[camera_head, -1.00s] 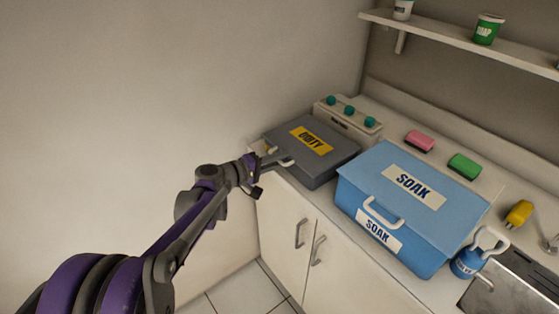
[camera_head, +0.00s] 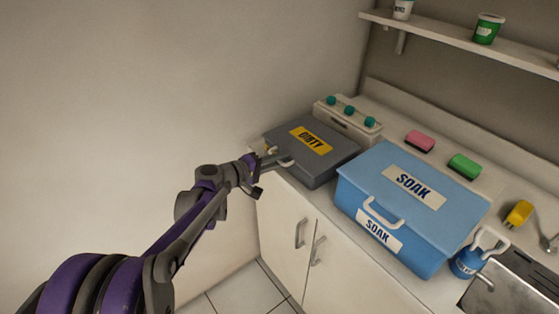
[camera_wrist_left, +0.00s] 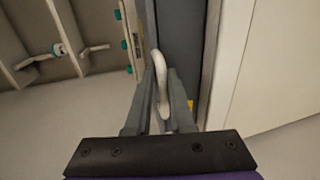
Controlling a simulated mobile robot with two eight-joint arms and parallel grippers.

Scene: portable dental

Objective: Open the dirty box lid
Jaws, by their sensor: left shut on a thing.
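The grey dirty box (camera_head: 338,165) stands on the counter against the left wall. Its lid (camera_head: 288,136) looks closed and carries a yellow label reading DIRTY (camera_head: 311,140). My left gripper (camera_head: 272,158) is at the front left edge of the box, at the pale handle (camera_head: 286,163). In the left wrist view, my left gripper (camera_wrist_left: 163,100) has its two fingers on either side of the curved white handle (camera_wrist_left: 158,75) and is shut on it. The handle's ends are partly hidden by the fingers. My right gripper is not in view.
A blue SOAK box (camera_head: 365,190) stands right of the dirty box. Behind are a white unit with teal knobs (camera_head: 345,127), a pink sponge (camera_head: 420,141) and a green sponge (camera_head: 464,166). A blue bottle (camera_head: 467,263) stands near the sink (camera_head: 510,290).

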